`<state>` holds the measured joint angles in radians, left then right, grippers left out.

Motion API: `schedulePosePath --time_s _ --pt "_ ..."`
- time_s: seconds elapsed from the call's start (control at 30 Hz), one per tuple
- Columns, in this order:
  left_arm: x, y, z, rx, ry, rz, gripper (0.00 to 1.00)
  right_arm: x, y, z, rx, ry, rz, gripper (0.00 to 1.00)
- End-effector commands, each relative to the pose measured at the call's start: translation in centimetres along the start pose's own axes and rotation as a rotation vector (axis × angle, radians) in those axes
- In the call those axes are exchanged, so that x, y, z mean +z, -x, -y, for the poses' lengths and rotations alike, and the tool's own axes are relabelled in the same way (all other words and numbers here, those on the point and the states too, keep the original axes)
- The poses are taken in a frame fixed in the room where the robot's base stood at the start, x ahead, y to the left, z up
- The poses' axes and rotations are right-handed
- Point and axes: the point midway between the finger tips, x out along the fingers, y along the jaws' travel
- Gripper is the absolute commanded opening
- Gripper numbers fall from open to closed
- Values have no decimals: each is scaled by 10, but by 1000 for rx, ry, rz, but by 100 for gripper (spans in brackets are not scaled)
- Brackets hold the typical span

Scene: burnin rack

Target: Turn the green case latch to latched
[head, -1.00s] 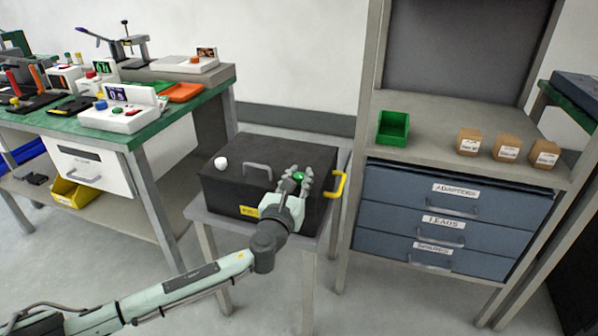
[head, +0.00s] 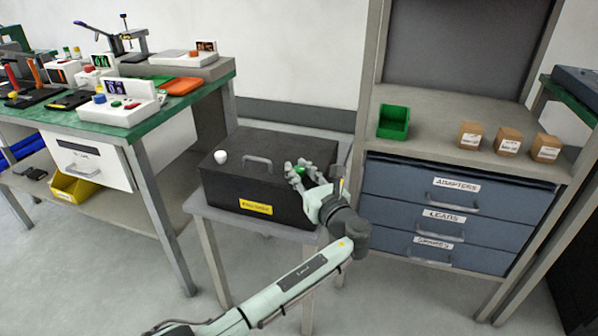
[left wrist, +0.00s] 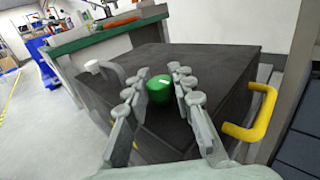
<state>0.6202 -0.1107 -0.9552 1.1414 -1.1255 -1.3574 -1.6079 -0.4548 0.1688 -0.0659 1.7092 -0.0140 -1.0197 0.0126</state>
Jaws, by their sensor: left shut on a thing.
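The black case (head: 225,185) stands on a small grey table, lid closed, with a grey carry handle (head: 257,161) and a white knob (head: 220,157) on top. The green latch (head: 302,169) is a round knob near the lid's right side; it also shows in the left wrist view (left wrist: 158,90) with a pale mark on top. My left gripper (head: 303,175) is shut on the green latch, one finger on each side, reaching in from the front right. Its fingers also show in the left wrist view (left wrist: 158,85). I cannot read the latch's setting. My right gripper is not in view.
A yellow handle (left wrist: 255,115) sticks out at the case's right side. A blue drawer cabinet (head: 400,190) with a shelf stands close on the right, holding a green bin (head: 393,121) and small boxes. A workbench (head: 120,130) stands on the left. The floor in front is clear.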

Motion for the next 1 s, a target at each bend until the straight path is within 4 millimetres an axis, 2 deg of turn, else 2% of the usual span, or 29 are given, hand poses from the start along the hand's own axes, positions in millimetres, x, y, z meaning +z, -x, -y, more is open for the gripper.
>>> schedulePosePath --time_s 0.57,0.6,0.67,1.0 --pt "1 -1 0 30 2 2 0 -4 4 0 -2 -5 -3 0" --pt "1 -1 0 30 2 2 27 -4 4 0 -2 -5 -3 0" --pt "1 -1 0 30 2 2 34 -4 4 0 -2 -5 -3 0" --pt "0 3 0 30 1 0 34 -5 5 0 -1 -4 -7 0"
